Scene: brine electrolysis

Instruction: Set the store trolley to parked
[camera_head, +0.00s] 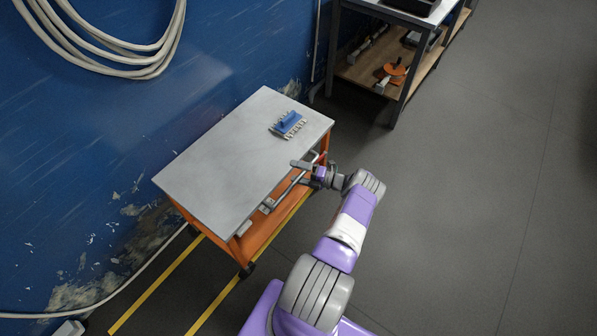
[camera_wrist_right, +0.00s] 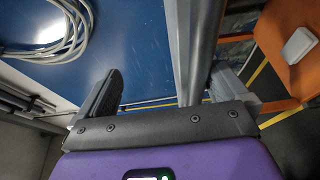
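The store trolley (camera_head: 215,160) has a grey top and an orange frame and stands close to the blue wall. A grey handle bar (camera_head: 285,190) runs along its near long side. My right gripper (camera_head: 307,173) is at the right end of that side, one finger over the edge of the top. In the right wrist view my right gripper (camera_wrist_right: 165,90) is open, with a grey bar (camera_wrist_right: 204,50) passing between its fingers, nearer the right finger. Whether either finger touches it I cannot tell. My left gripper is out of view.
A blue toothed item (camera_head: 287,123) lies on the trolley top. Yellow floor lines (camera_head: 215,300) run beside and under the trolley. A shelved bench (camera_head: 370,75) stands at the back. Coiled hose (camera_head: 110,60) hangs on the wall. The floor (camera_head: 470,200) at right is clear.

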